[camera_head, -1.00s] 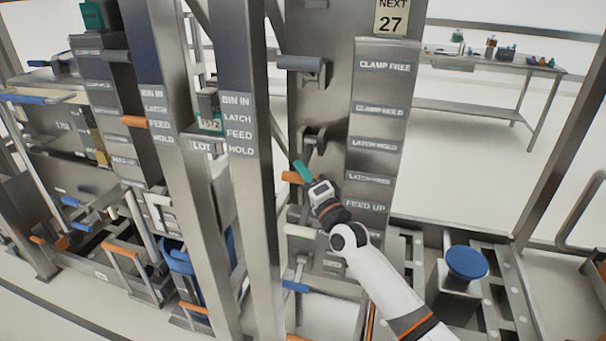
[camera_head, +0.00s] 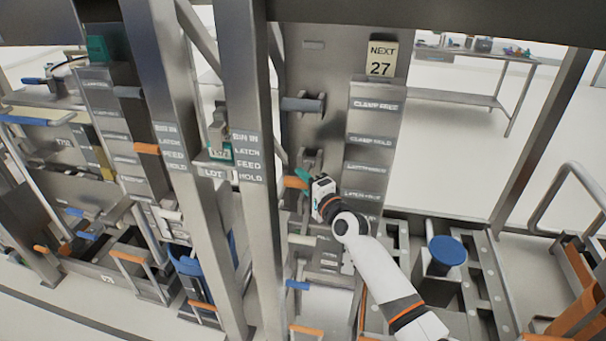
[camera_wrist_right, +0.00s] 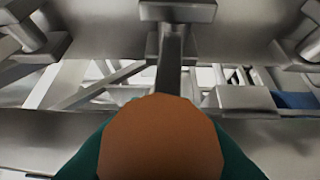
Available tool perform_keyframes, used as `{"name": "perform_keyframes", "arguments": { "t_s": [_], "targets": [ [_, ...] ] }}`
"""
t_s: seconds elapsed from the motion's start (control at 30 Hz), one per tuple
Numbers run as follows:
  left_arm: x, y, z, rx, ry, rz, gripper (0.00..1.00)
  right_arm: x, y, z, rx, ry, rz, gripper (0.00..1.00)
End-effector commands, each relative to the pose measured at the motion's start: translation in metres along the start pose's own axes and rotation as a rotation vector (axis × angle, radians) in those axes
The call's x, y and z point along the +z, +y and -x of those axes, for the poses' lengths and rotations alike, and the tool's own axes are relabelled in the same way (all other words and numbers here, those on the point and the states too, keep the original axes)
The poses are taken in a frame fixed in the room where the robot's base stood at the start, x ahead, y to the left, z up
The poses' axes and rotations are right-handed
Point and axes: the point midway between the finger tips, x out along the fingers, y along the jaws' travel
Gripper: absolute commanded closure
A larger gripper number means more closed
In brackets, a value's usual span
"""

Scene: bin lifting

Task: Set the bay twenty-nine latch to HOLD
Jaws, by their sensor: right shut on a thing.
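My right gripper (camera_head: 303,179) is at the front of the grey centre column, shut on an orange handle (camera_head: 291,183). In the right wrist view the rounded orange end of that handle (camera_wrist_right: 160,140) fills the space between the teal fingers, with a grey bar running from it to a bracket. The column's label plate (camera_head: 373,125) reads CLAMP FREE and CLAMP HOLD, with blurred lines below, partly hidden by my wrist. I cannot read a twenty-nine anywhere; a sign above (camera_head: 381,58) reads NEXT 27. My left gripper is not in view.
A grey lever (camera_head: 302,104) sticks out above the held handle, and a blue-ended one (camera_head: 297,285) below it. Steel posts (camera_head: 245,210) stand close on the left. A blue round knob (camera_head: 447,250) stands at right. Open floor lies behind the column at right.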

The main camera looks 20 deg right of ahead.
Motion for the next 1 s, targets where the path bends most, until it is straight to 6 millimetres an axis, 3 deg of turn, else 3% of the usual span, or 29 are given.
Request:
{"name": "perform_keyframes", "arguments": {
  "t_s": [0.03,0.2,1.0],
  "targets": [
    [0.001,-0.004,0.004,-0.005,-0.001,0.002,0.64,0.004,0.018,-0.003,0.026,-0.009,0.01,1.0],
    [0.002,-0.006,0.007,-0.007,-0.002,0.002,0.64,0.007,0.028,-0.004,0.035,-0.013,0.013,1.0],
    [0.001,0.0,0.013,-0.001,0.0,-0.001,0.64,0.013,0.04,-0.008,0.035,-0.016,0.019,1.0]
  ]
}}
